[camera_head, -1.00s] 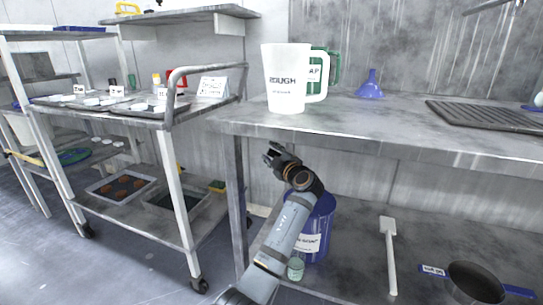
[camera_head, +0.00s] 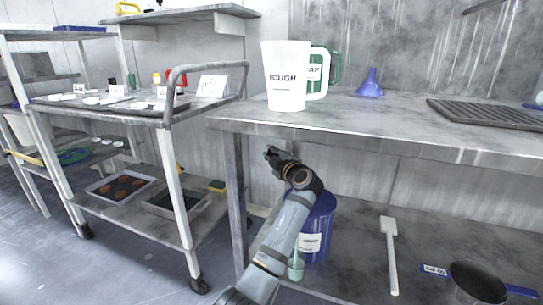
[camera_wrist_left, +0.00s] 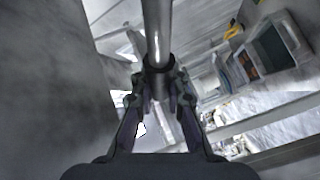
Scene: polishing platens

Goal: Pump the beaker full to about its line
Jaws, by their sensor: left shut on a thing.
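The small pale-green beaker (camera_head: 296,271) stands on the lower shelf, in front of a blue drum (camera_head: 318,228) with a white label. My left arm partly hides both. A pale green streak shows just above the beaker; its fill line is too small to read. My left gripper (camera_head: 271,154) is raised above the drum, below the bench's front edge. In the left wrist view my left gripper (camera_wrist_left: 160,88) is shut on a grey metal rod (camera_wrist_left: 157,28) with a dark collar. The rod's link to the drum is hidden. My right gripper is not in view.
A white jug marked ROUGH (camera_head: 287,78), a green jug (camera_head: 330,68) and a blue funnel (camera_head: 369,82) stand on the bench (camera_head: 400,131) above. A white paddle (camera_head: 389,255) and a dark pan (camera_head: 478,283) are on the lower shelf. A metal cart (camera_head: 188,235) stands at left.

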